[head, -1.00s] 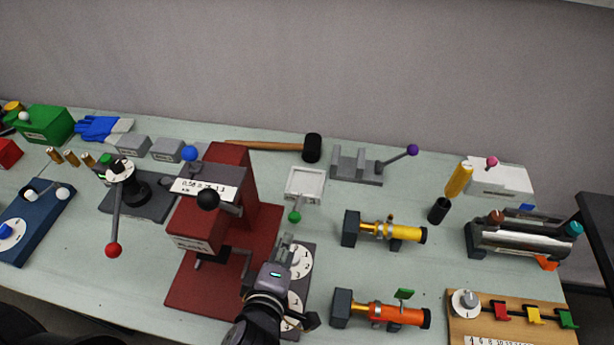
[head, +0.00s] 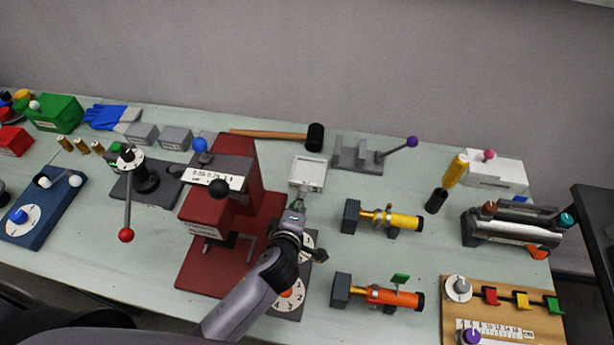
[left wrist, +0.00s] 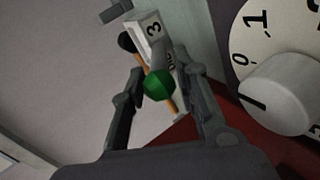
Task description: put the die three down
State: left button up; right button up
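A pale box-like tray (head: 307,170) sits at the middle of the table, with a short grey stem and a green ball at its front. My left gripper (head: 297,210) is at the front of the tray. It is open, with its fingers either side of the green ball and small gaps seeming to show. In the head view the gripper largely hides the ball. My right gripper is not in view.
A red press (head: 205,225) stands close left of my left arm. A dial plate (head: 290,300) with white dials lies beneath the arm. Yellow (head: 385,219) and orange (head: 378,294) cylinders are to the right. A black-headed mallet (head: 315,137) lies behind the tray.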

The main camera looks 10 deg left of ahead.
aim_at(305, 184)
pick_arm(q)
jog(key=x, duration=0.4)
jog(key=shift+w+f+p, duration=0.1)
jog(key=shift+w+p, duration=0.1)
jog(key=shift+p, duration=0.1)
jog(key=shift+s, duration=0.1)
grip_shut()
dwell(0.5)
